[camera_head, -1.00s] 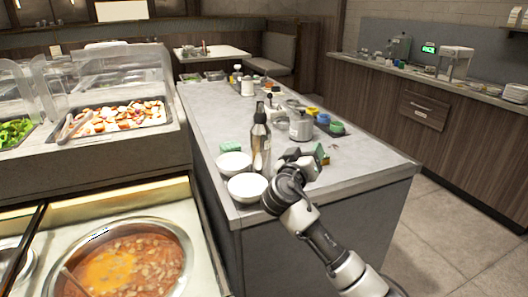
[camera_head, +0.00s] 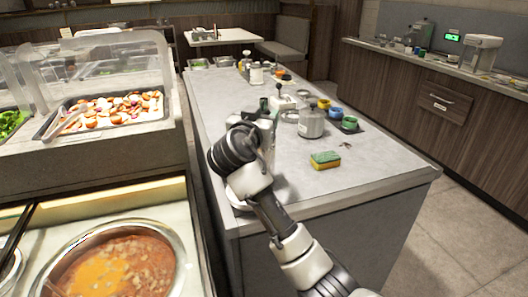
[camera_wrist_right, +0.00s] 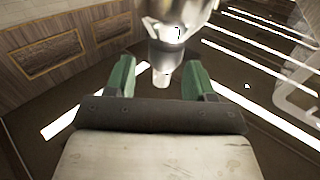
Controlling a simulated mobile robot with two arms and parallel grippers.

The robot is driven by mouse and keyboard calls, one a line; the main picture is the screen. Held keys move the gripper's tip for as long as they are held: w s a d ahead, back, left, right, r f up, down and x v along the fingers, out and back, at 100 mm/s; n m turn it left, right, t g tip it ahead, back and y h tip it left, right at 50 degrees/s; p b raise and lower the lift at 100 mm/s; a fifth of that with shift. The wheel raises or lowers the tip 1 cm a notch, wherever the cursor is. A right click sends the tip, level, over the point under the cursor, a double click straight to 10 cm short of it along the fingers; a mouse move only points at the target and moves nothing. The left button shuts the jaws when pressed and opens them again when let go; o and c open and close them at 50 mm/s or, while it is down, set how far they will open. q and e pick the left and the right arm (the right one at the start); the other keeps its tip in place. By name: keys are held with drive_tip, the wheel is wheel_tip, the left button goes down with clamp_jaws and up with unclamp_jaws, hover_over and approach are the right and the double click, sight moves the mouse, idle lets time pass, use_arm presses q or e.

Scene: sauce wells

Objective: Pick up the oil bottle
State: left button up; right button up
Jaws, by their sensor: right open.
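The oil bottle (camera_head: 264,106) stands on the grey counter (camera_head: 375,165) in the head view. Only its dark top shows clearly above my right gripper; its body is mostly hidden behind the gripper and wrist. In the right wrist view a shiny silver bottle (camera_wrist_right: 168,48) shows at the top centre, its narrow end pointing down in the picture. My right gripper (camera_wrist_right: 158,78) is open, with a green finger to each side of that narrow end. I see no clear contact. In the head view the right gripper (camera_head: 262,135) is at the bottle. My left gripper is not in view.
A yellow-green sponge (camera_head: 325,160) and a metal pot (camera_head: 312,122) lie right of the gripper. Blue and green cups (camera_head: 342,119) stand behind. A soup pot (camera_head: 125,265) is at lower left. The right front counter is clear.

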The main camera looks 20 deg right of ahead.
sight(266, 108)
drive_tip(key=p+x, duration=0.1)
drive_tip(key=x, duration=0.3)
drive_tip(key=shift+w+r, duration=0.2)
drive_tip(key=shift+w, duration=0.15)
drive_tip(key=shift+w+d+f, duration=0.1)
drive_tip(key=shift+w, duration=0.2)
drive_tip(key=shift+c, duration=0.3)
clamp_jaws()
